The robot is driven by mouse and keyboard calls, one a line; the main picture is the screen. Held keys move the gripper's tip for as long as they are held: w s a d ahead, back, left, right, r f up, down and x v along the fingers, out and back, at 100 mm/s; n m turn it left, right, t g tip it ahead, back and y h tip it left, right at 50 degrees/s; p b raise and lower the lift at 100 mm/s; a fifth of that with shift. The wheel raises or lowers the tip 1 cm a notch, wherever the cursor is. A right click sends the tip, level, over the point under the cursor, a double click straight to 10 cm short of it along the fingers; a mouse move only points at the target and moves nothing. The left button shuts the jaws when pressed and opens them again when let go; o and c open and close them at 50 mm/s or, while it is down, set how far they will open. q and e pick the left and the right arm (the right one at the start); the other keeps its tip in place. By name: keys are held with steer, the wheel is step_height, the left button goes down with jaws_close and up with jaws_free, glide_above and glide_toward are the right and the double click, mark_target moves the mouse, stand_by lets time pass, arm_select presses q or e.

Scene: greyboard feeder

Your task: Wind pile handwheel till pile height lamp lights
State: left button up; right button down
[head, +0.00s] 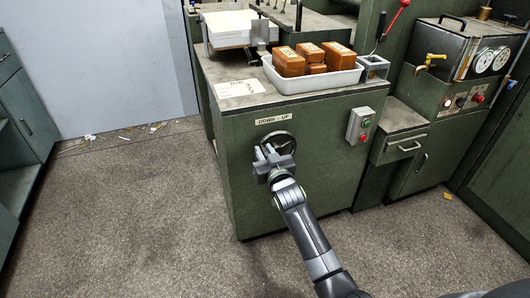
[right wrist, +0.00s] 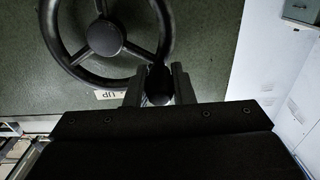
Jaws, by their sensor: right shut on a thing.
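The pile handwheel (head: 279,142) is a dark spoked wheel on the front of the green cabinet, below a "DOWN UP" label (head: 273,119). My right gripper (head: 272,157) is at the wheel's lower left in the head view and hides part of its rim. In the right wrist view the handwheel (right wrist: 104,38) shows its hub and spokes. There my right gripper (right wrist: 158,84) is shut on the wheel's dark handle knob at the rim. The paper pile (head: 230,27) stands on top of the cabinet. I cannot identify the pile height lamp. My left gripper is not in view.
A white tray (head: 306,84) with several brown blocks stands on the cabinet top. Paper scraps (head: 152,127) lie by the wall.

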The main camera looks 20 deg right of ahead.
mark_target(280, 134)
steer(key=shift+r, duration=0.1)
steer(key=shift+d+r+m, duration=0.2)
steer(key=shift+d+m, duration=0.05)
steer(key=shift+m, duration=0.45)
steer(key=shift+d+r+m+p, duration=0.5)
steer(key=shift+m, duration=0.6)
steer(key=m, duration=0.1)
steer(key=d+m+p, duration=0.1)
steer(key=shift+d+r+m, duration=0.2)
steer(key=shift+r+m, duration=0.2)
steer(key=shift+w+d+r+m+p, duration=0.1)
steer(key=shift+d+m+p, duration=0.1)
steer(key=shift+d+m, duration=0.3)
steer(key=shift+d+r+m+p, duration=0.1)
steer(key=shift+d+m+p, duration=0.1)
steer(key=shift+m, duration=0.5)
steer(key=shift+d+m+p, duration=0.4)
steer(key=shift+d+m, duration=0.25)
steer(key=shift+m, duration=0.55)
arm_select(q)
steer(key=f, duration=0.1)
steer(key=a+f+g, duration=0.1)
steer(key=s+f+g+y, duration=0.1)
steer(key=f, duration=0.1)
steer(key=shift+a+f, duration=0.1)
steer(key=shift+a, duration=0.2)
arm_select(e)
steer(key=shift+d+m, duration=0.2)
steer(key=shift+m, duration=0.1)
